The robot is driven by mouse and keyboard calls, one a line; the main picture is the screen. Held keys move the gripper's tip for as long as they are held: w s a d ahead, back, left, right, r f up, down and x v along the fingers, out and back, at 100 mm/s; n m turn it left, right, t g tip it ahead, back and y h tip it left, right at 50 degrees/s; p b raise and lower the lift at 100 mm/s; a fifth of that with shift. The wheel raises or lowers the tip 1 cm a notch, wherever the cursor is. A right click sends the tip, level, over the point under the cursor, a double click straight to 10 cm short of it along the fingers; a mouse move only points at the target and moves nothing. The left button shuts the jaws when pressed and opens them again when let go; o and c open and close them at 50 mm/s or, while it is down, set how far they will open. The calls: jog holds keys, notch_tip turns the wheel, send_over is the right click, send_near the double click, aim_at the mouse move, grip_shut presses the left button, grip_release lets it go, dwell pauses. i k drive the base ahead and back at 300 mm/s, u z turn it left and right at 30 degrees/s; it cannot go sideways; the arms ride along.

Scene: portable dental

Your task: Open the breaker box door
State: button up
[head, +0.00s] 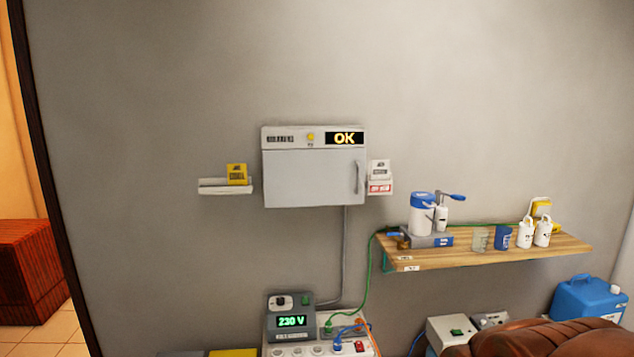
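The breaker box (313,137) is a grey metal box on the wall, left of the picture's middle in the head view. Its upper strip carries a dark sign reading OK in yellow, a yellow round indicator and a barcode-like label. The breaker box door (305,178) is the pale panel below that strip, and it looks shut. A vertical grey handle (358,177) stands on the door's right side. My gripper does not show in this view.
A small ledge with a yellow card (237,174) is left of the box; white and red labels (380,178) are right of it. A wooden shelf (480,255) with cups juts out at right. A 230 V unit (291,321) stands below. The wall above is bare.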

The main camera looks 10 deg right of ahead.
aim_at(315, 176)
jog(key=k, duration=0.65)
jog(key=u, duration=0.8)
jog(key=i, duration=1.6)
jog(key=z, duration=0.65)
